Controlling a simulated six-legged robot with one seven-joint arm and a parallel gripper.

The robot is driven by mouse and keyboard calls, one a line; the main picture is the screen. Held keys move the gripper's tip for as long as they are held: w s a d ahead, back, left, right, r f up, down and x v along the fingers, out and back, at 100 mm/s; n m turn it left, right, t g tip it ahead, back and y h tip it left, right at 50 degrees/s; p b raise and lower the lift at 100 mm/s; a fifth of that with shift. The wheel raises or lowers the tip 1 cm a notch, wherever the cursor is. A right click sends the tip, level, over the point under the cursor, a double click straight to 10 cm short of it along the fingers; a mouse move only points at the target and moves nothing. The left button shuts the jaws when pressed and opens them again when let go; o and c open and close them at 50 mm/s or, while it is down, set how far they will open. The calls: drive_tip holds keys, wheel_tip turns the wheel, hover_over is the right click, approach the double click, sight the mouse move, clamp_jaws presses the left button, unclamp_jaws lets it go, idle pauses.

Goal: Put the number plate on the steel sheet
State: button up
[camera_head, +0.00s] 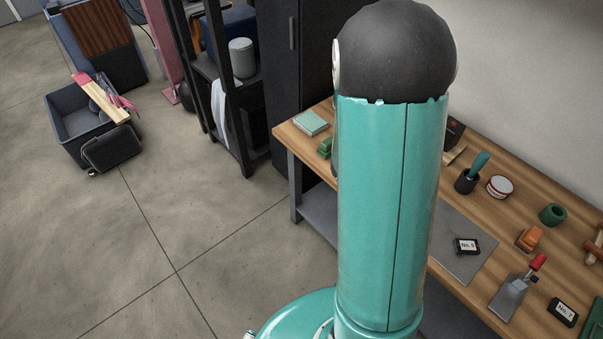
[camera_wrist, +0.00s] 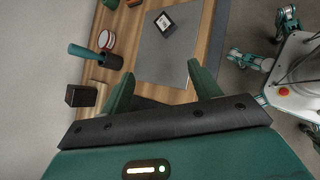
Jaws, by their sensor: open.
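A small black number plate with a white label (camera_head: 467,246), which seems to read "No. 8", lies flat on the grey steel sheet (camera_head: 462,268) on the workbench. In the wrist view this plate (camera_wrist: 165,22) lies near the far end of the steel sheet (camera_wrist: 160,60). A second black plate marked "No. 7" (camera_head: 563,312) lies on the bare wood at the lower right, off the sheet. My gripper (camera_wrist: 160,72) is open and empty over the sheet's near end, apart from the plate. In the head view my arm hides it and part of the sheet.
The wooden bench (camera_head: 478,213) also holds a teal-handled tool in a dark cup (camera_head: 467,183), a round tin (camera_head: 499,187), a green ring (camera_head: 552,214), an orange block (camera_head: 530,239) and a red-handled scoop (camera_head: 511,295). A grey crate (camera_head: 75,150) stands on the open floor.

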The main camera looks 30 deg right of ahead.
drive_tip(key=w+a+r+m+t+y, duration=0.2)
drive_tip(key=a+r+t+y, duration=0.2)
drive_tip(key=a+r, duration=0.7)
drive_tip(key=w+a+r+m+t+y, duration=0.3)
drive_tip(key=a+r+t, duration=0.4)
drive_tip(key=a, duration=1.2)
wheel_tip(320, 180, up, 5)
drive_tip(key=shift+f+t+y, duration=0.1)
drive_tip(key=shift+t+y, duration=0.2)
drive_tip(key=shift+y, duration=0.6)
